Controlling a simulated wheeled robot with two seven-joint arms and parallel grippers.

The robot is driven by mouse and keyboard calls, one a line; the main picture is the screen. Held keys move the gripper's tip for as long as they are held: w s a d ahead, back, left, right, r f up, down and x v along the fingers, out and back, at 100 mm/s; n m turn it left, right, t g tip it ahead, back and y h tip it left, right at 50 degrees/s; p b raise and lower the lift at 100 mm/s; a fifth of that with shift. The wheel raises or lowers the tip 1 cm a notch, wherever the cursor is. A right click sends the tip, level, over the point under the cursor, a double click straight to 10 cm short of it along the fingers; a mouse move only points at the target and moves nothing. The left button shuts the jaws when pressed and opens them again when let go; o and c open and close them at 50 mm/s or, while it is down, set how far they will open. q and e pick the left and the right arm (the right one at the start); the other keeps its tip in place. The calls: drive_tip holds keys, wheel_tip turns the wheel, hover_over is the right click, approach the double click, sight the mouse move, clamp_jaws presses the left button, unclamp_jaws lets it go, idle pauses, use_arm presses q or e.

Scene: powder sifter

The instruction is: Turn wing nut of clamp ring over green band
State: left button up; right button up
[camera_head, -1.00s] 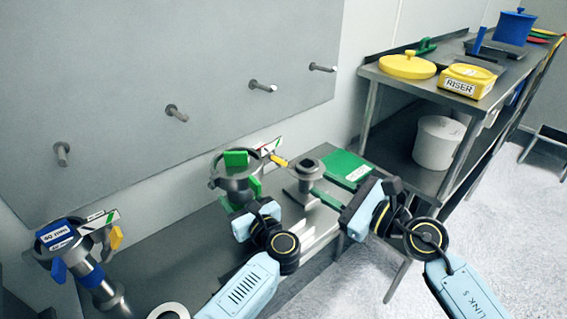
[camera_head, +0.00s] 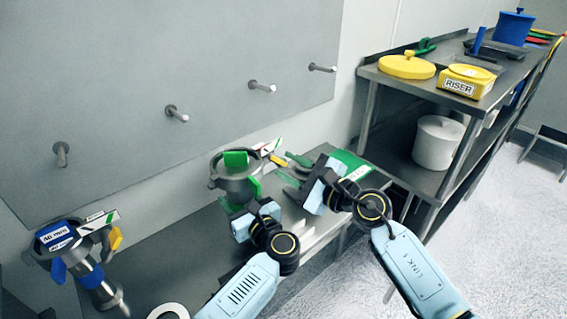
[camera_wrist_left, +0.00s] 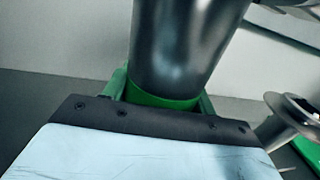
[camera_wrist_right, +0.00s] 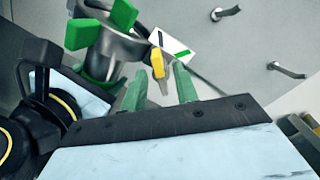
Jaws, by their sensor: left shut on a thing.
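The green-marked sifter unit (camera_head: 231,188) is a grey metal funnel with green paddles (camera_head: 236,158) at the table's back. Its clamp ring carries a white card with a green stripe (camera_wrist_right: 176,45) and a yellow wing nut (camera_head: 278,160). My left gripper (camera_wrist_left: 165,98) is shut on the funnel's neck at the green band (camera_wrist_left: 160,97); the steel tube rises above it. My right gripper (camera_head: 284,166) is open beside the clamp. In the right wrist view, the yellow wing nut (camera_wrist_right: 157,62) appears between and just beyond its green fingertips; contact cannot be told.
A blue-marked unit (camera_head: 75,250) with its own yellow wing nut stands at the left. A flanged metal piece (camera_wrist_left: 284,125) is near my left gripper. A green pad (camera_head: 350,163) lies at the table's right. Wall pegs (camera_head: 176,114) project behind. A shelf bench (camera_head: 375,74) stands at right.

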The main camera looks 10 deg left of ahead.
drive_tip(key=shift+x, duration=1.2)
clamp_jaws()
